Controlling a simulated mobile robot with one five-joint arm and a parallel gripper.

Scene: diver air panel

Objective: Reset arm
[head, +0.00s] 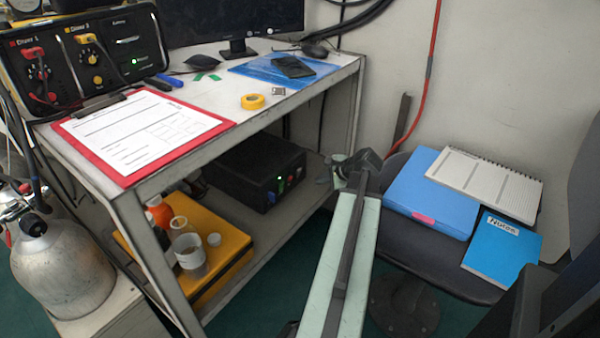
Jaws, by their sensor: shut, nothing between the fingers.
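My arm (346,260) reaches up from the bottom edge of the head view, as a pale green link with a dark bar along it. It ends at a dark joint (366,165) in front of the gap between the desk and the chair. The arm is seen against the floor and the chair's left side. I cannot tell whether it touches either.
The desk (215,60) on the left holds a red clipboard (228,122), an air panel (90,60) and yellow tape (253,101). A black box (255,170) sits on its lower shelf. The chair (430,262) on the right carries a blue folder (425,190) and notebooks. A metal cylinder (62,268) stands lower left.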

